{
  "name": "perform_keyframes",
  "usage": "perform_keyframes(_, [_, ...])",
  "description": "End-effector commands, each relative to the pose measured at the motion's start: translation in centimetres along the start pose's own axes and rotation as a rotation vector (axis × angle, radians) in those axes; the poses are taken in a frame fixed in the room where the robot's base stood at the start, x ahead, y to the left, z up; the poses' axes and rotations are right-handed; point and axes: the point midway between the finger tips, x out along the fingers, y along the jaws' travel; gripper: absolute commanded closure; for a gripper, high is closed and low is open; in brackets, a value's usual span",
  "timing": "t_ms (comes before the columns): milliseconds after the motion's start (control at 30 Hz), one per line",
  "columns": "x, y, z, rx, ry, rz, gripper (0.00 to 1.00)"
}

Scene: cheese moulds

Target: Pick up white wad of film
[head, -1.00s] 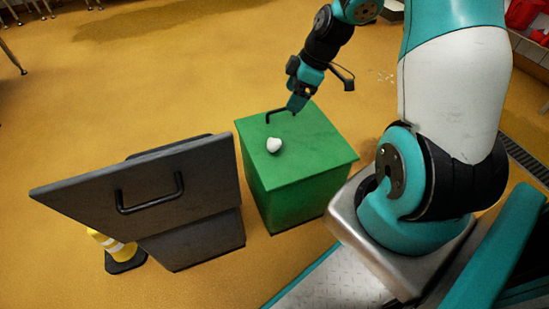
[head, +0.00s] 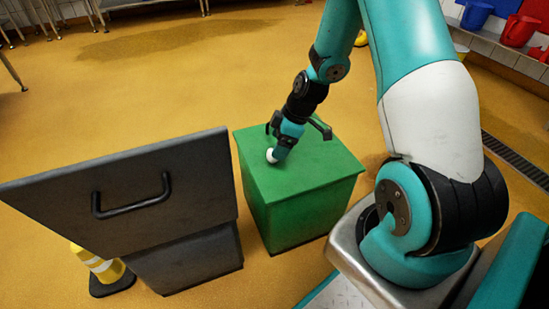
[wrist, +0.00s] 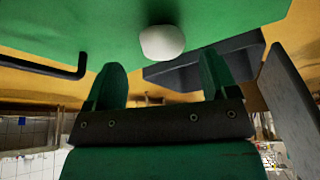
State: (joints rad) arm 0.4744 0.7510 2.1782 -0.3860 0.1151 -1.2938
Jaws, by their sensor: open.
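The white wad of film (head: 271,155) lies on the lid of the green bin (head: 310,172), near the lid's left side. It also shows in the wrist view (wrist: 162,42), whole and rounded, at the top middle. My gripper (head: 276,155) points down at the lid, right at the wad, and partly covers it in the head view. In the wrist view my gripper's two fingers (wrist: 162,66) are apart with nothing held between them. The wad sits just beyond the fingertips, lined up with the gap. I cannot tell whether a finger touches it.
A dark grey bin (head: 190,258) with a raised lid and black handle (head: 132,207) stands left of the green bin. The green lid's own black handle (wrist: 50,68) shows in the wrist view. The yellow floor beyond is open.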

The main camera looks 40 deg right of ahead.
Motion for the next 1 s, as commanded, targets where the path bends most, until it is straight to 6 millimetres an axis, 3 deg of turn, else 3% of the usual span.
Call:
perform_keyframes(33, [1.4, 0.1, 0.2, -0.001, 0.000, -0.001, 0.20])
perform_keyframes(200, [3.8, 0.1, 0.1, -0.001, 0.000, -0.002, 0.20])
perform_keyframes(467, [3.9, 0.2, -0.1, 0.000, 0.000, 0.000, 0.20])
perform_keyframes(733, [3.9, 0.2, -0.1, 0.000, 0.000, -0.001, 0.81])
perform_keyframes(1000, [3.9, 0.2, -0.1, 0.000, 0.000, -0.001, 0.82])
